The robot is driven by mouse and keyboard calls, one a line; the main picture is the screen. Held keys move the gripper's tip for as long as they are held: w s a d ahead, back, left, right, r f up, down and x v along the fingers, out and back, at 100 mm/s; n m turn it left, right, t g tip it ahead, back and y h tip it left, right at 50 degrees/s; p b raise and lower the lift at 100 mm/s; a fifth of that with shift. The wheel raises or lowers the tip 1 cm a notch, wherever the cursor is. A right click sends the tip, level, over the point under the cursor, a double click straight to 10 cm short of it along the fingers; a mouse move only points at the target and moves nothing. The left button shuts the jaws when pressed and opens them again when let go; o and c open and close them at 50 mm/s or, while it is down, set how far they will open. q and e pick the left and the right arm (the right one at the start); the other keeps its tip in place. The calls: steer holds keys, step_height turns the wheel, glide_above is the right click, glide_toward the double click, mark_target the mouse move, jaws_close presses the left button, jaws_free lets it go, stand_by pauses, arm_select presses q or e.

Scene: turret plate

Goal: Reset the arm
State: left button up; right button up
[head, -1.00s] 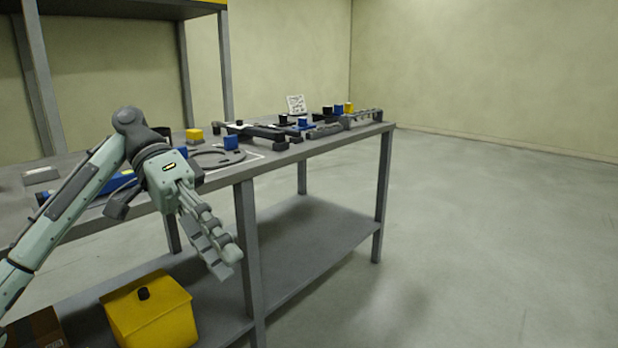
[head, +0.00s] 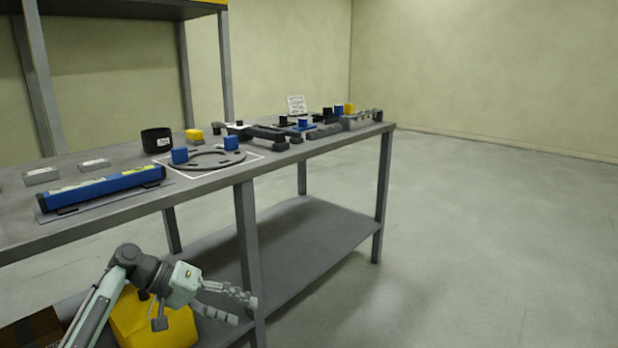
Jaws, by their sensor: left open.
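My left gripper (head: 240,308) is in the head view at lower left, below the level of the tabletop and in front of the workbench. Its fingers point to the right, and it is open with nothing between the fingers. My left arm comes up from the bottom left corner and hides part of a yellow bin (head: 130,318) on the lower shelf. My right gripper is not in view.
The grey workbench (head: 100,220) holds a dark ring plate (head: 205,166) with blue blocks (head: 180,156), a long blue bar (head: 100,189), a black cup (head: 156,140) and a yellow block (head: 194,135). The floor (head: 470,240) to the right is clear.

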arm_select(q)
steer(key=w+a+f+n+t+y, duration=0.1)
steer(key=w+a+f+t+y, duration=0.35)
steer(key=w+a, duration=0.4)
steer(key=w+a+r+m+t+y, duration=0.1)
steer(key=w+a+r+t+y, duration=0.15)
steer(key=a, duration=0.25)
steer(key=w+a+r+t+y, duration=0.1)
steer(key=w+a+r+y, duration=0.1)
steer(key=a+r+y, duration=0.3)
steer(key=w+a+m+t+y, duration=0.1)
steer(key=w+a+y, duration=0.15)
steer(key=a, duration=0.35)
steer(key=s+d+f+g+h, duration=0.1)
steer(key=s+d+f+g, duration=0.15)
steer(key=s+f, duration=0.85)
steer(key=s+d+f+g+h, duration=0.1)
steer(key=s+d+f, duration=0.2)
steer(key=s+f, duration=0.8)
steer(key=s+d+f+g, duration=0.2)
steer(key=s+d+f, duration=0.1)
steer(key=s+f, duration=0.8)
steer(key=s+d+f+g, duration=0.2)
steer(key=s+f, duration=0.9)
steer(key=s, duration=0.6)
steer(key=shift+s+d+f+m+g+h, duration=0.15)
steer(key=shift+d+m+g+h, duration=0.25)
steer(key=shift+g, duration=0.35)
